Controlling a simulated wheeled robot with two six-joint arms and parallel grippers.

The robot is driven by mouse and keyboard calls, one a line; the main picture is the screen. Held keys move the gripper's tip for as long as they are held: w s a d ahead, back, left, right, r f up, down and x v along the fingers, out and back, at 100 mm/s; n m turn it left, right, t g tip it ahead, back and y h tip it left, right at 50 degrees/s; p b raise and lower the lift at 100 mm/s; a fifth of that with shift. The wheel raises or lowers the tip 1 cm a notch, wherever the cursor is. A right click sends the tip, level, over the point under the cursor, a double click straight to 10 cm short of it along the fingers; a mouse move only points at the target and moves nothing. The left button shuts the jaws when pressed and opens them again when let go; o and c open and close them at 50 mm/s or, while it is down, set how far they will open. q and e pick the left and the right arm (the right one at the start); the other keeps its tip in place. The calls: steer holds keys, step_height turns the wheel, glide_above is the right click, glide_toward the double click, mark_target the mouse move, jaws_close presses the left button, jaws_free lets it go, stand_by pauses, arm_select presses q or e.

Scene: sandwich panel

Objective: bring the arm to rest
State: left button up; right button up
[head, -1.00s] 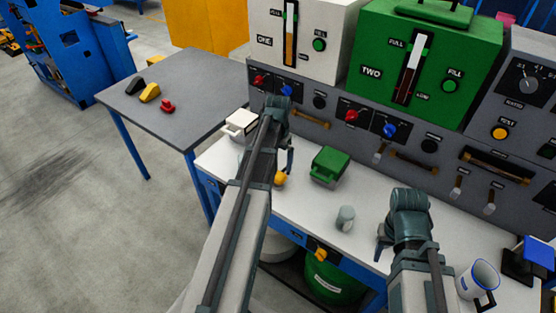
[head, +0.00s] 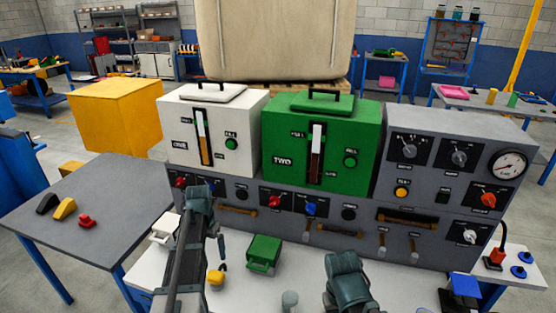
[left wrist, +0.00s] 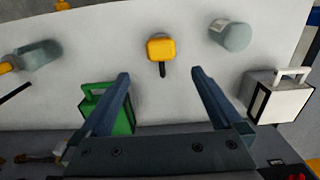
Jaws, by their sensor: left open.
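My left gripper (head: 217,240) is above the white bench top, left of the green box. In the left wrist view its two fingers (left wrist: 160,80) are spread apart with nothing between them. A small yellow thing with a dark stem (left wrist: 160,48) lies on the bench beyond the fingertips. My right arm's wrist (head: 346,280) shows at the bottom of the head view, over the bench. Its fingers cannot be made out there.
A green box (head: 264,254) and a white box (head: 166,228) with handles stand on the bench before a grey control panel (head: 350,225). A grey cylinder (left wrist: 231,36) stands near the white box. A grey table (head: 95,205) at left holds small coloured blocks.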

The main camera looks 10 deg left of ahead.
arm_select(q)
steer(key=s+d+m, duration=0.1)
steer(key=s+d, duration=0.4)
steer(key=d, duration=0.5)
steer(key=s+d+m, duration=0.1)
steer(key=s+d, duration=0.4)
steer(key=d, duration=0.5)
steer(key=s+d+m+y, duration=0.1)
steer(key=s+d, duration=0.4)
steer(key=d, duration=0.5)
steer(key=shift+s+d, duration=0.2)
steer(key=shift+s, duration=0.2)
